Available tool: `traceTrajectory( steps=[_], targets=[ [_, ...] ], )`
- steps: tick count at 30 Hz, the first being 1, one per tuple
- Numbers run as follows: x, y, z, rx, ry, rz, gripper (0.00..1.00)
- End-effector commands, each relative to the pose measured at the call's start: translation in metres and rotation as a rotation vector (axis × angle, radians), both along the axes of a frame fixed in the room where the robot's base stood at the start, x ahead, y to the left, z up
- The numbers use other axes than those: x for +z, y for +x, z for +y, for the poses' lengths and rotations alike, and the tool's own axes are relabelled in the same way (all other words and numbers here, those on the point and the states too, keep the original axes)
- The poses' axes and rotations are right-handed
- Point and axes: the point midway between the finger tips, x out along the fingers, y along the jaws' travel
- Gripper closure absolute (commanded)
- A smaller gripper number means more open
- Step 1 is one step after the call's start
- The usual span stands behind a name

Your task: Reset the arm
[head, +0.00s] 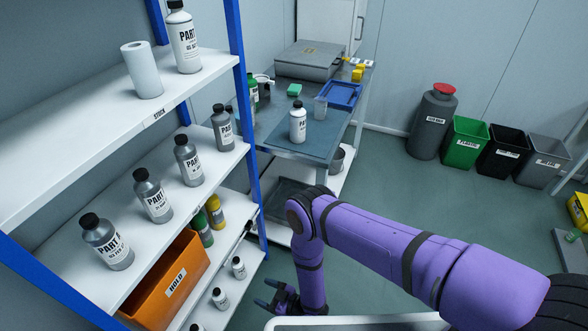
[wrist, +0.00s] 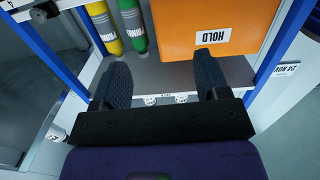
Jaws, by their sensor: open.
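My purple arm reaches from the lower right of the head view and bends down beside the shelf rack. My gripper (head: 268,295) hangs low in front of the rack's lower shelves. In the wrist view my gripper (wrist: 165,82) has its two dark fingers wide apart, with nothing between them. Beyond the fingers is the shelf holding an orange HOLD bin (wrist: 215,25), a yellow bottle (wrist: 103,28) and a green bottle (wrist: 132,25). The gripper appears apart from these things.
The white shelf rack (head: 70,120) with blue posts holds several grey bottles. A workbench (head: 270,130) with a white bottle (head: 298,122) stands behind the arm. Several waste bins, including a green one (head: 464,142), line the back wall. The floor (head: 400,178) right of the bench is clear.

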Motion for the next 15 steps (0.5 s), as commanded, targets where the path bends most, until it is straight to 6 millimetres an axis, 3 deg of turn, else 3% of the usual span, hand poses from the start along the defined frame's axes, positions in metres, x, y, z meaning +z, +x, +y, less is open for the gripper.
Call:
traceTrajectory(
  steps=[8,15],
  targets=[
    [0.045,0.062,0.020,-0.029,-0.068,-0.009,0.32],
    [0.119,0.144,0.032,-0.086,-0.175,-0.010,0.32]
  ],
)
